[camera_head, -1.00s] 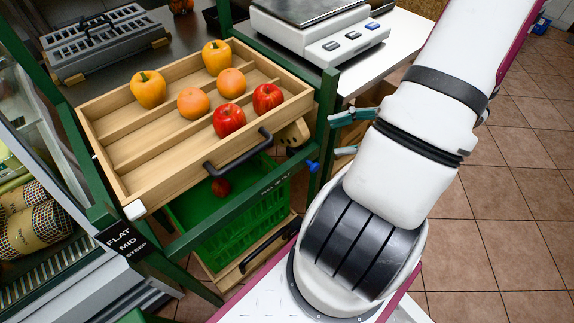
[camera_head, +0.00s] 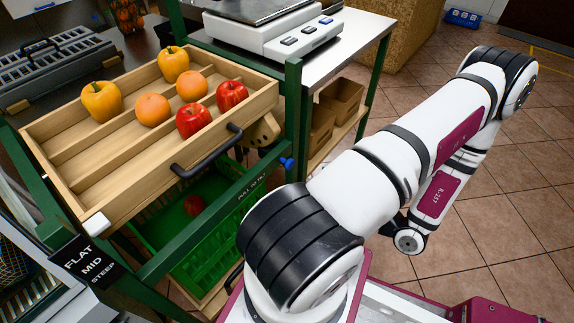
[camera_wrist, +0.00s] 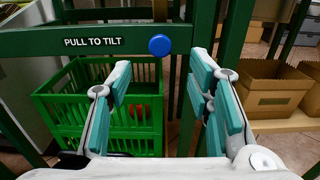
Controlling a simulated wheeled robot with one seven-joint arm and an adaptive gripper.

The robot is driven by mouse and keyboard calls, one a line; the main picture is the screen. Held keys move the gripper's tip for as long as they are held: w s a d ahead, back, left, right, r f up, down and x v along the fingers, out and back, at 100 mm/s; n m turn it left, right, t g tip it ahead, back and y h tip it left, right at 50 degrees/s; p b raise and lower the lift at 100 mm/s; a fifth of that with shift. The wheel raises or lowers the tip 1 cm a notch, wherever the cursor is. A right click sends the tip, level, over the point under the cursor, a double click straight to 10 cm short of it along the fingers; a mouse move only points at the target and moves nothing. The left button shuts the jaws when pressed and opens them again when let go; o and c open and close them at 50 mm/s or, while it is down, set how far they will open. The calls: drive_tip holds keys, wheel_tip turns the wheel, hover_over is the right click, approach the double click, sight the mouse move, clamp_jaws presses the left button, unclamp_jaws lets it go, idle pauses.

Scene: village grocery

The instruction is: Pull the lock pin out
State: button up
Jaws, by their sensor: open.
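The lock pin's round blue knob (camera_head: 287,162) sticks out of the green frame post under the wooden tray's right corner. In the wrist view the blue knob (camera_wrist: 159,45) sits at the right end of the green bar labelled "PULL TO TILT", and it appears fully seated. My gripper (camera_wrist: 160,66) is open, with teal-padded fingers to the left and right of the knob's line. The knob shows beyond and slightly above the fingertips, apart from them. Nothing is between the fingers. In the head view my gripper is not visible.
A wooden tray (camera_head: 101,182) with a dark handle holds yellow peppers, oranges and red apples. Below it is a green crate (camera_head: 217,243) with a red fruit. A "FLAT MID STEEP" sign (camera_head: 88,263) is at left. Cardboard boxes (camera_wrist: 258,89) stand on a shelf to the right.

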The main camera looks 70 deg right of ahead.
sight(292, 165)
drive_tip(key=b+x, duration=0.1)
drive_tip(key=x, duration=1)
